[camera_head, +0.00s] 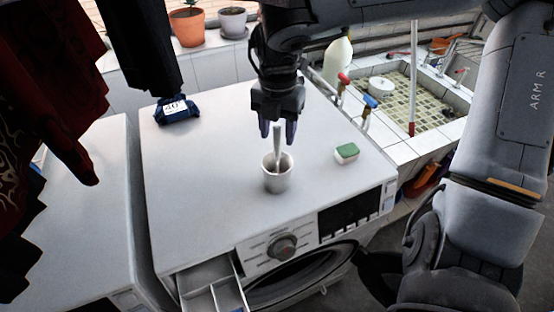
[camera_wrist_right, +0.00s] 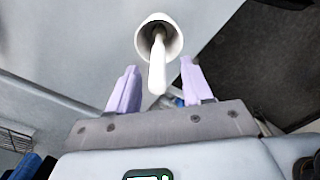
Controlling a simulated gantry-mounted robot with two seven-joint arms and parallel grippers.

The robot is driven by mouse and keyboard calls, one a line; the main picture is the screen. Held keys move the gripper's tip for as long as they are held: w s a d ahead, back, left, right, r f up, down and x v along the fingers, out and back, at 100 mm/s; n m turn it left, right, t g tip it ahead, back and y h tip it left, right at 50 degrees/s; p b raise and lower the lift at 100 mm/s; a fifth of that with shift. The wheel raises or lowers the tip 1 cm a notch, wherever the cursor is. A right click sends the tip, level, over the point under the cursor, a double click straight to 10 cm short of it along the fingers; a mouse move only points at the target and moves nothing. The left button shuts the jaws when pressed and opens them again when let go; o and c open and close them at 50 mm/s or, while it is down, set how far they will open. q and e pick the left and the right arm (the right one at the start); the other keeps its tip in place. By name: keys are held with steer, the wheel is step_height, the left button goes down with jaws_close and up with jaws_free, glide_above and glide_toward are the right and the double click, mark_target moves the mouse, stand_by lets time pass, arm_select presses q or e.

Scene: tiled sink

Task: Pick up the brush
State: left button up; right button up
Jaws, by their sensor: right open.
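The brush (camera_head: 277,143) stands in a white cup (camera_head: 277,181) on top of the white washing machine, with its pale handle pointing up and its lower end hidden in the cup. My right gripper (camera_head: 278,130) is open above the cup, pointing down, and its two purple fingertips appear on either side of the handle's top. In the right wrist view, the handle of the brush (camera_wrist_right: 157,68) rises from the cup (camera_wrist_right: 143,36) toward the space between the open fingers (camera_wrist_right: 160,92). I see no contact between fingers and handle. My left gripper is not in view.
A green and white sponge (camera_head: 347,152) lies right of the cup, and a dark blue bundle (camera_head: 177,110) lies at the back left. An open detergent drawer (camera_head: 213,286) sticks out in front. Dark clothes hang at left. The machine top around the cup is clear.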

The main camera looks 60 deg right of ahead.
glide_above(277, 161)
steer(key=shift+w+d+f+p, duration=0.1)
steer(key=shift+d+f+p, duration=0.1)
steer(key=shift+f, duration=0.85)
steer(key=shift+w+d+f+p, duration=0.1)
steer(key=shift+f+p, duration=0.1)
steer(key=shift+f, duration=0.8)
jaws_close()
